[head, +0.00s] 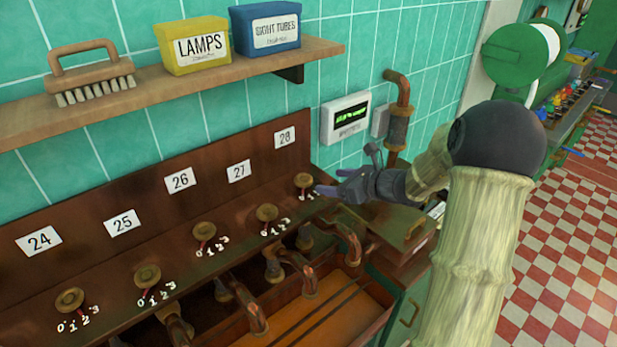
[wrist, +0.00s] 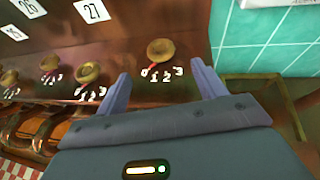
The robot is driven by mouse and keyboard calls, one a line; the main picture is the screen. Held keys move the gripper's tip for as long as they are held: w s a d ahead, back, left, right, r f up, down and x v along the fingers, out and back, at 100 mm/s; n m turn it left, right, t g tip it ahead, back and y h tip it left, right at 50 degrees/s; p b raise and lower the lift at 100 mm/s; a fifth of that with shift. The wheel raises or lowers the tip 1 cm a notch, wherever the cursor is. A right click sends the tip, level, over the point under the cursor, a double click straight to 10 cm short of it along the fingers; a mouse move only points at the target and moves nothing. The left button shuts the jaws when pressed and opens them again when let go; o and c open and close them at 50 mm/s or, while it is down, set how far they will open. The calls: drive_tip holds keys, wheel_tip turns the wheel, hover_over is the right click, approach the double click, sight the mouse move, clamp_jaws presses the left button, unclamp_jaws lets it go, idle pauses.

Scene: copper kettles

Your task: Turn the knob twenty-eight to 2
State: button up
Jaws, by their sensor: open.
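Knob twenty-eight (head: 303,180) is a round brass knob on the brown panel, below the white label 28 (head: 284,138). In the wrist view the knob (wrist: 160,50) lies ahead of my gripper, between the lines of its two fingers. Its red pointer slants down and left, towards the 0 and 1 end of the printed scale (wrist: 163,75); the exact number is hard to tell. My gripper (head: 330,182) is open and empty, just right of the knob in the head view. Its pale purple fingers (wrist: 160,72) are apart, and no contact with the knob shows.
Knob twenty-seven (head: 266,213) sits to the left, with more numbered knobs beyond. Copper pipes (head: 298,268) curve out below the panel. A shelf (head: 180,90) holds a brush and two boxes above. A display box (head: 346,117) and an upright pipe (head: 397,115) stand right of the panel.

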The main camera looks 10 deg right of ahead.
sight(306, 179)
drive_tip(key=p+x, duration=0.2)
drive_tip(key=x, duration=0.7)
drive_tip(key=shift+w+a+f, duration=0.1)
drive_tip(key=shift+w+a, duration=0.1)
drive_tip(key=c, duration=1)
